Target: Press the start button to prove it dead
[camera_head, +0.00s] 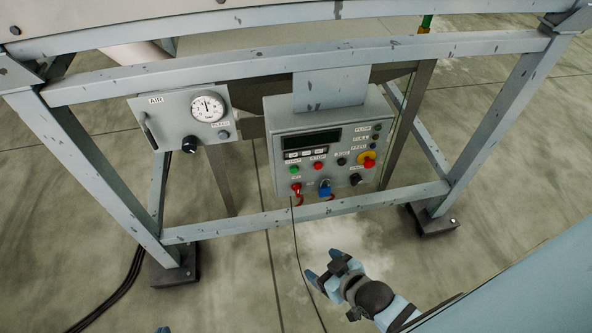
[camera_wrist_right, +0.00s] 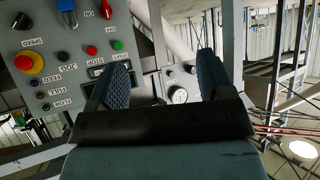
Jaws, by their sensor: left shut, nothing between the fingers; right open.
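The green start button (camera_head: 294,169) sits at the lower left of the grey control box (camera_head: 283,123), beside the red stop button (camera_head: 318,166). The green button also shows in the right wrist view (camera_wrist_right: 117,45), where the panel appears upside down. Below it in the head view are a red switch (camera_head: 296,187) and a blue padlock (camera_head: 325,187). My right gripper (camera_head: 324,268) is open and empty, in front of and below the box, apart from it. Only a blue tip of my left gripper (camera_head: 162,330) shows at the bottom edge; it is shut.
A grey steel frame (camera_head: 305,208) surrounds the box, with a crossbar below it. An air panel with a gauge (camera_head: 208,108) hangs to the left. A red and yellow emergency stop (camera_head: 368,160) is on the box's right side. Black cables (camera_head: 118,290) lie on the floor at left.

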